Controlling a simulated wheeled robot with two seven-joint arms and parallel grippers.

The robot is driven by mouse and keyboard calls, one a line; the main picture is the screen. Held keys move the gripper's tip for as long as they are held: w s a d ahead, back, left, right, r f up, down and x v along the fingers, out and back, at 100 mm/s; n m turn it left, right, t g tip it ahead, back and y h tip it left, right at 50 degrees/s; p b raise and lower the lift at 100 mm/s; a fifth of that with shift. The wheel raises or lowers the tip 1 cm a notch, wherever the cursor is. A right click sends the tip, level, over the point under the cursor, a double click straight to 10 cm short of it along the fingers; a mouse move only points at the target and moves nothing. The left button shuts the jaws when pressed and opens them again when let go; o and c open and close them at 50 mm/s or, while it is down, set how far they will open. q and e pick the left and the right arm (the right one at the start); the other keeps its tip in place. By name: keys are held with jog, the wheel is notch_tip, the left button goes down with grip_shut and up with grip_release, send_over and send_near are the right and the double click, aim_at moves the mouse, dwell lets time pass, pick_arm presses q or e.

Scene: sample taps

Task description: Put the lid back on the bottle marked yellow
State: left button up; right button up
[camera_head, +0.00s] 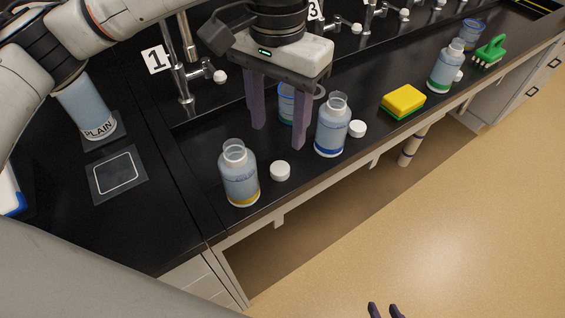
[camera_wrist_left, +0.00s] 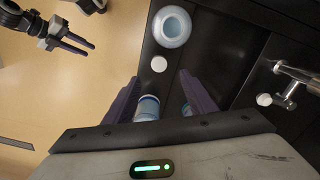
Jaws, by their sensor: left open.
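The bottle with the yellow band (camera_head: 239,182) stands upright and open near the counter's front edge. A white lid (camera_head: 280,171) lies on the counter just right of it, apart from it. In the left wrist view an open bottle (camera_wrist_left: 172,28), apparently the same one, has a white lid (camera_wrist_left: 159,64) beside it. My left gripper (camera_head: 278,138) is open and points down behind and above that lid, with nothing held. Its fingers also show in the left wrist view (camera_wrist_left: 160,78). My right gripper (camera_head: 384,309) is over the floor at the bottom edge, its two fingertips apart; it shows empty in the wrist view (camera_wrist_left: 88,46).
An open blue-banded bottle (camera_head: 331,130) with its own lid (camera_head: 357,129) stands close right of my left gripper. A blue-ringed container (camera_head: 287,104) is behind the fingers. Taps (camera_head: 183,75) line the back. A sponge (camera_head: 403,101), green-banded bottle (camera_head: 444,70) and brush (camera_head: 490,52) stand farther right.

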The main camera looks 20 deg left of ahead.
pick_arm(q)
send_over(278, 170)
jog(key=shift+w+f, duration=0.15)
jog(key=shift+f, duration=1.1)
jog(key=shift+w+f, duration=0.1)
jog(key=shift+f, duration=1.15)
jog(key=f, duration=0.5)
jog(key=shift+s+f, duration=0.1)
jog(key=shift+s, duration=0.1)
jog(key=c, duration=1.1)
